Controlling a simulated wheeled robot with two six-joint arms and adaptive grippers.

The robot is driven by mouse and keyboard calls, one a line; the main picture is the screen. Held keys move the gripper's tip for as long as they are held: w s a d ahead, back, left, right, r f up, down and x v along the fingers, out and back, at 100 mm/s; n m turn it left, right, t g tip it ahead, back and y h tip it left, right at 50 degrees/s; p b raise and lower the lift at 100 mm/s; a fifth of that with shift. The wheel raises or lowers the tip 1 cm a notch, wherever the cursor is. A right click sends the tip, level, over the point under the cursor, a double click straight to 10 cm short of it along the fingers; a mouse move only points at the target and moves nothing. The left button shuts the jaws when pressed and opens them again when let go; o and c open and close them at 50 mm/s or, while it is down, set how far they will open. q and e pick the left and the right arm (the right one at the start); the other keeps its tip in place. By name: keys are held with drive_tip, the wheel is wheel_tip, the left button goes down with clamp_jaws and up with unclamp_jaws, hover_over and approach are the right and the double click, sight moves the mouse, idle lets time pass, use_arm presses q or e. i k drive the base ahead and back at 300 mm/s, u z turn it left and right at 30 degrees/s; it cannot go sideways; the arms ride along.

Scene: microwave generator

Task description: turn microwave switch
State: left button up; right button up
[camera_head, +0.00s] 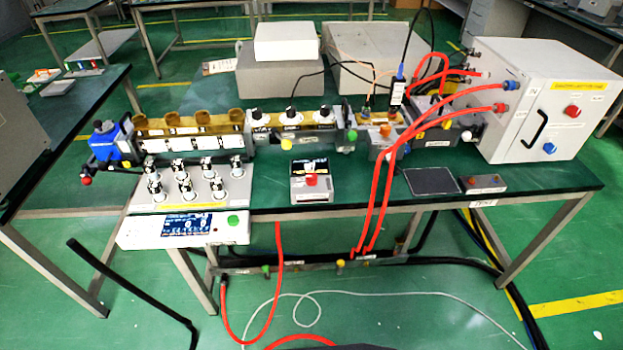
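Several devices with knobs and buttons stand on the green-topped bench (545,190); I cannot tell which one is the microwave switch. A white box with a lit blue display (187,225) sits at the front left edge, with a green button (233,220) at its right end. A small grey box (327,195) with a screen and a red knob (311,180) stands near the middle front. Black-and-white dials (291,116) line the row of parts behind it. Neither of my grippers is in view.
A panel with several silver-topped knobs (183,185) lies behind the display box. A large white box (545,97) with a black handle stands at the right. Red hoses (377,195) run from it and hang over the front edge. A black pad (430,181) lies at the front right.

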sight(310, 178)
drive_tip(key=k, duration=0.5)
drive_tip(key=z, duration=1.45)
drive_tip(key=i, duration=1.2)
drive_tip(key=u, duration=1.55)
